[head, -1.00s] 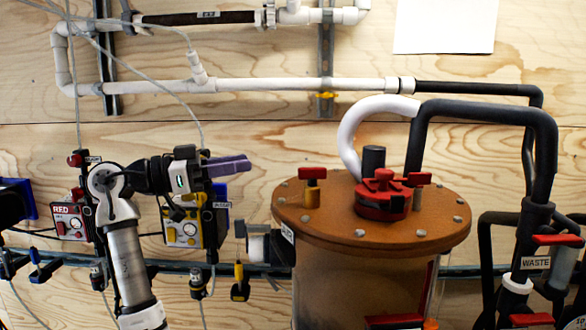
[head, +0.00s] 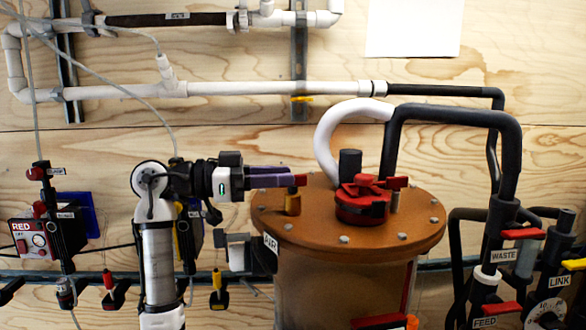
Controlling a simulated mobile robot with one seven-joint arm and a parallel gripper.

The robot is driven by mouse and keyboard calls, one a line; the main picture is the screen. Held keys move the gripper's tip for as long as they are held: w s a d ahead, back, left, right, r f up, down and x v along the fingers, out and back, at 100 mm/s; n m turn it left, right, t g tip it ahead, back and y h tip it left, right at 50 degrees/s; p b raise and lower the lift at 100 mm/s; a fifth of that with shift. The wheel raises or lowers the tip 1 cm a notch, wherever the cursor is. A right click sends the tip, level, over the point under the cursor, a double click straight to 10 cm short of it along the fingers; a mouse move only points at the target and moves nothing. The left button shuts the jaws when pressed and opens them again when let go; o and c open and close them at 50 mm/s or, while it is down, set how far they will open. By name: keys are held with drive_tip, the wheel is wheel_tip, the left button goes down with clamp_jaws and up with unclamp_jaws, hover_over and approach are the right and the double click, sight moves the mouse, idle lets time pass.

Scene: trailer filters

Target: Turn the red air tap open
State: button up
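The tap with a red handle (head: 300,180) and a brass stem (head: 293,203) stands on the left of the orange-brown tank lid (head: 345,250). A partly readable white label, seemingly "AIR" (head: 270,243), is on the tank's left side below it. My gripper (head: 275,177), with purple fingers, reaches in from the left at the height of the handle. The fingers cover most of the handle, and only its right end shows red past their tips. I cannot tell whether they are around it, in front of it or touching it, nor how wide they are apart.
A red cap (head: 362,202) and a second red-handled tap (head: 396,186) are on the lid to the right. A white curved hose (head: 325,140) and a black pipe (head: 450,116) rise behind. Red-handled WASTE (head: 523,234) and FEED (head: 503,308) valves stand at the right.

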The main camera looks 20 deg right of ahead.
drive_tip(key=shift+s+d, duration=0.15)
drive_tip(key=shift+d, duration=0.65)
drive_tip(key=shift+s+d, duration=0.15)
drive_tip(key=shift+d, duration=0.6)
clamp_jaws()
